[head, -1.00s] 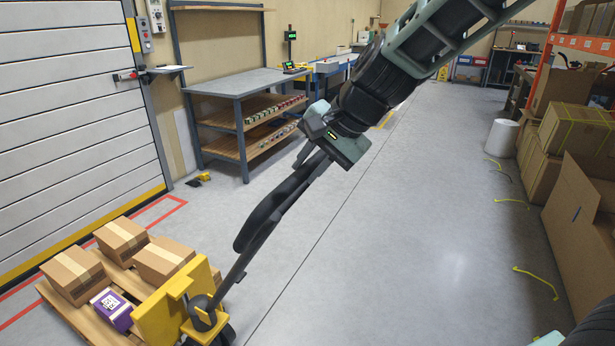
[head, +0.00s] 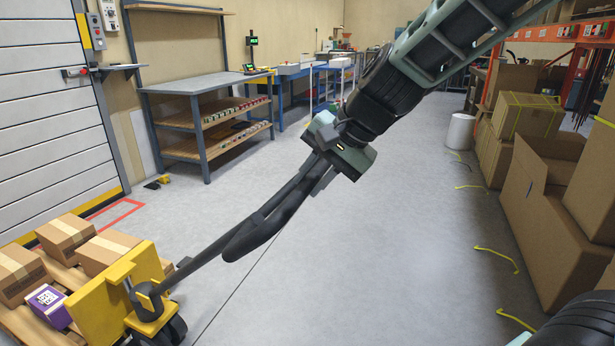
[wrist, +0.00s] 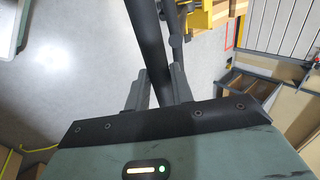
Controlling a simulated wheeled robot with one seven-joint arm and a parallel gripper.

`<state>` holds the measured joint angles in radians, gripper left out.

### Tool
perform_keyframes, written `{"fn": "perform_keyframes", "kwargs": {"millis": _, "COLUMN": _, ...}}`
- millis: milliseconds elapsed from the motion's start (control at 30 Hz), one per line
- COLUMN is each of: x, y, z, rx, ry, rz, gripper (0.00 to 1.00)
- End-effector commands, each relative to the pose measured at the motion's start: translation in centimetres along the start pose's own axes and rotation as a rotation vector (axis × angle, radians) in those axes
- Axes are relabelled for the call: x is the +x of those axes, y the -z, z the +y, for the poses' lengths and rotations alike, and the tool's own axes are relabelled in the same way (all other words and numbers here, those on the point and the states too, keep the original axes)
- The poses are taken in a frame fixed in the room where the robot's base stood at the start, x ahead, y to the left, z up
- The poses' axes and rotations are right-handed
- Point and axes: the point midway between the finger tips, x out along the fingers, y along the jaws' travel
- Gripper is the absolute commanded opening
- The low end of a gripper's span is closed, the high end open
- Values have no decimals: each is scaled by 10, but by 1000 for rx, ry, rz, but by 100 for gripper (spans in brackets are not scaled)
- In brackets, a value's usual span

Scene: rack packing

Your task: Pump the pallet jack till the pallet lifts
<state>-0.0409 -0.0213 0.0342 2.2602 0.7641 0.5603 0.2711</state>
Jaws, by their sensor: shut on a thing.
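The yellow pallet jack (head: 117,300) stands at the lower left in the head view. Its black handle (head: 262,226) slants up and right from the jack's base to my gripper (head: 318,172). My gripper is shut on the handle's upper end. In the wrist view the handle (wrist: 149,45) runs between the two fingers of my gripper (wrist: 158,85). The wooden pallet (head: 28,329) sits behind the jack's yellow frame, with cardboard boxes (head: 105,252) and a purple box (head: 47,303) on it. The forks and the gap under the pallet are hidden.
A grey workbench with shelves (head: 205,85) stands against the back wall. A white roller door (head: 45,110) is at the left. Large cardboard boxes (head: 545,235) and yellow straps (head: 497,258) lie along the right. The middle floor (head: 370,250) is clear.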

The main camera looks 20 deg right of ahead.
Motion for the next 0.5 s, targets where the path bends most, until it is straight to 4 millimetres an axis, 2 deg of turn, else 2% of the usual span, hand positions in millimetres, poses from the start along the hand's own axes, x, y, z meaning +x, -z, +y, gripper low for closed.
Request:
{"fn": "perform_keyframes", "kwargs": {"millis": 433, "x": 2, "y": 0, "z": 4, "rx": 1, "ry": -3, "rz": -2, "gripper": 0}}
{"fn": "perform_keyframes", "kwargs": {"millis": 467, "x": 2, "y": 0, "z": 4, "rx": 1, "ry": -3, "rz": -2, "gripper": 26}}
{"fn": "perform_keyframes", "kwargs": {"millis": 500, "x": 2, "y": 0, "z": 3, "rx": 1, "ry": -3, "rz": -2, "gripper": 37}}
